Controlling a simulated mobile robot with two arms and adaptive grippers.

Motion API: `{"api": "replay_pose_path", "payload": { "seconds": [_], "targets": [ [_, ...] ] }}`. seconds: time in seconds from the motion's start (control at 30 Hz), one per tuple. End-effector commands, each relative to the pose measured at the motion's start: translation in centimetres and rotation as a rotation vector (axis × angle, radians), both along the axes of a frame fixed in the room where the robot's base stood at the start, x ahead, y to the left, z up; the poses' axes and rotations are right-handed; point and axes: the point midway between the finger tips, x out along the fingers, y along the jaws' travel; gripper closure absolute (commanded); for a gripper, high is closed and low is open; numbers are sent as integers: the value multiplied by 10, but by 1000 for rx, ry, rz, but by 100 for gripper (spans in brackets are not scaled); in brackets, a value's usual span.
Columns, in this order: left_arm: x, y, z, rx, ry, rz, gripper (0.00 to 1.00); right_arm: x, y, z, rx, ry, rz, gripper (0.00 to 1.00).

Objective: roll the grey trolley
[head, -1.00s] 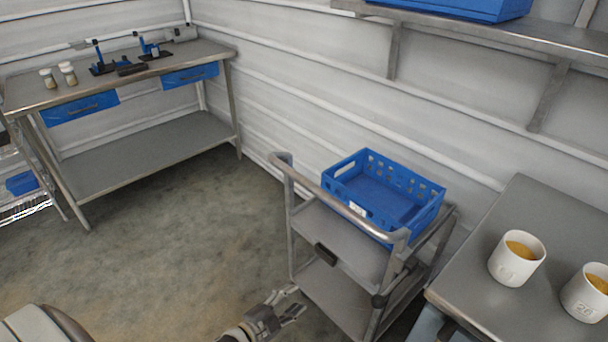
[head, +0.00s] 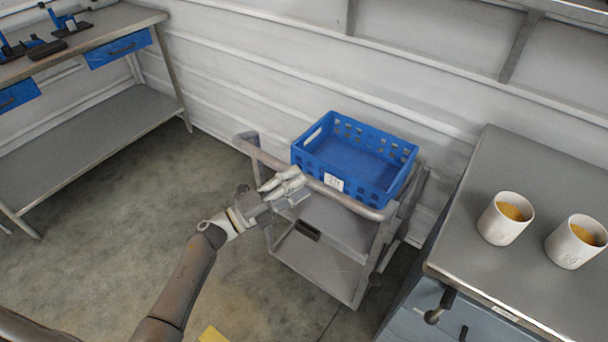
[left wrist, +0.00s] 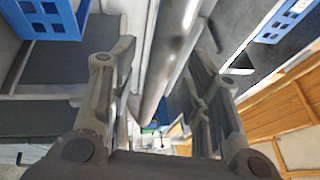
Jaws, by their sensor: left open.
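The grey trolley (head: 338,228) stands against the wall, left of the metal worktable, with its tubular push handle (head: 352,203) facing me. A blue crate (head: 372,186) with a white label sits on its top. Whether the fingers touch the bar cannot be told. The gripper hides part of the handle. My right gripper is not in view.
The worktable (head: 470,240) close at the trolley's right holds two white cups (head: 506,219) with yellowish contents. A workbench (head: 85,140) with blue drawers stands at the left. The concrete floor (head: 120,235) left of the trolley is clear. A yellow object (head: 212,335) shows at the bottom edge.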

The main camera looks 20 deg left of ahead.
Motion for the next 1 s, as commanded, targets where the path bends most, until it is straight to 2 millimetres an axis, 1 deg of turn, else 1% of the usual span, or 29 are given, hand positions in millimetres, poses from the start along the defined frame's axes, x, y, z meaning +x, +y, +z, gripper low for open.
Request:
{"api": "replay_pose_path", "payload": {
  "seconds": [0.03, 0.1, 0.2, 0.43, 0.57, 0.9, 1.0],
  "targets": [
    [6, -6, 4, -1, -1, 0, 56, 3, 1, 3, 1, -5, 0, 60],
    [13, -11, 4, -2, 0, 2, 56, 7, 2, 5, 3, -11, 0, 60],
    [18, -16, 5, 0, 0, 1, 56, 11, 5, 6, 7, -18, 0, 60],
    [21, -19, 5, 1, 0, 1, 56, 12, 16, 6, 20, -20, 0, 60],
    [21, -19, 5, 0, 1, 1, 57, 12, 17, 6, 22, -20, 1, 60],
    [21, -19, 4, 0, 1, 1, 100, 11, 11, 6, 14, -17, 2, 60],
    [21, -19, 4, 0, 1, 1, 100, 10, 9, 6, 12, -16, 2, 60]
  ]
}}
